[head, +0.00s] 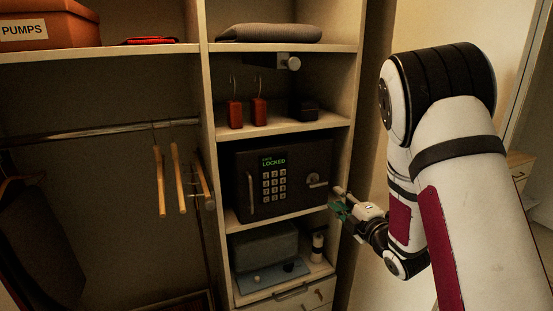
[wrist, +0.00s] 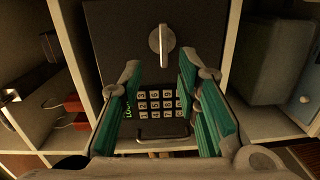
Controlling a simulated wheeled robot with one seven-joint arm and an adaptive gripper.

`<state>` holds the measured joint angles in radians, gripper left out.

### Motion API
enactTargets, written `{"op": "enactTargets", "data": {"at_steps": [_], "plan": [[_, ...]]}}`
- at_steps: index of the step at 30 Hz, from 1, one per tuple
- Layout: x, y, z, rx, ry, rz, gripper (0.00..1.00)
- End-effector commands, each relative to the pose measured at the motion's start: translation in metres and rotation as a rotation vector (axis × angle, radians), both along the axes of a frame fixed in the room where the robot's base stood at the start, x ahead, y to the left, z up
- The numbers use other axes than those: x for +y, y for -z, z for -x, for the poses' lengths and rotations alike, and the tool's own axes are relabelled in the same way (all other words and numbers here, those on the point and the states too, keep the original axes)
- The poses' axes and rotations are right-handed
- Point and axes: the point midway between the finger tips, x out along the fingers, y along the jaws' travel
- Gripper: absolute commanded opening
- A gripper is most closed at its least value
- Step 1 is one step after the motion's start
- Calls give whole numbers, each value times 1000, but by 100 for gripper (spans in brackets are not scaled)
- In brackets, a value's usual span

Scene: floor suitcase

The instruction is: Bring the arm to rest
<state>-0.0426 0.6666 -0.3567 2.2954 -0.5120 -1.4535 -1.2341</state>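My gripper (head: 342,208) is in front of the right edge of the shelf unit in the head view, beside the lower right of a dark safe (head: 243,186). In the wrist view my gripper (wrist: 158,82) has its two green fingers spread apart with nothing between them. The safe (wrist: 110,35) is closed and shows a keypad, a lever handle (head: 317,180) and a green display (head: 273,161) reading LOCKED. In the wrist view the handle (wrist: 161,45) lies beyond the fingers. My arm is bent and reaches in from the right.
The shelf unit's right side panel (head: 349,165) stands close to my gripper. Wooden hangers (head: 160,181) hang from a rail at left. A PUMPS box (head: 36,27) is upper left.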

Motion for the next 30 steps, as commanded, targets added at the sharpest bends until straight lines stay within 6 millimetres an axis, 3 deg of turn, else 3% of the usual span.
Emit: {"op": "enactTargets", "data": {"at_steps": [1, 7, 14, 23, 30], "plan": [[-2, -14, -1, 20, 27, -29, 30], [-19, -54, 6, 186, 188, -207, 30], [-28, -92, 45, 375, 377, -457, 30], [-19, -124, 138, 616, 614, -796, 30], [3, -135, 239, 807, 806, -1043, 30]]}}
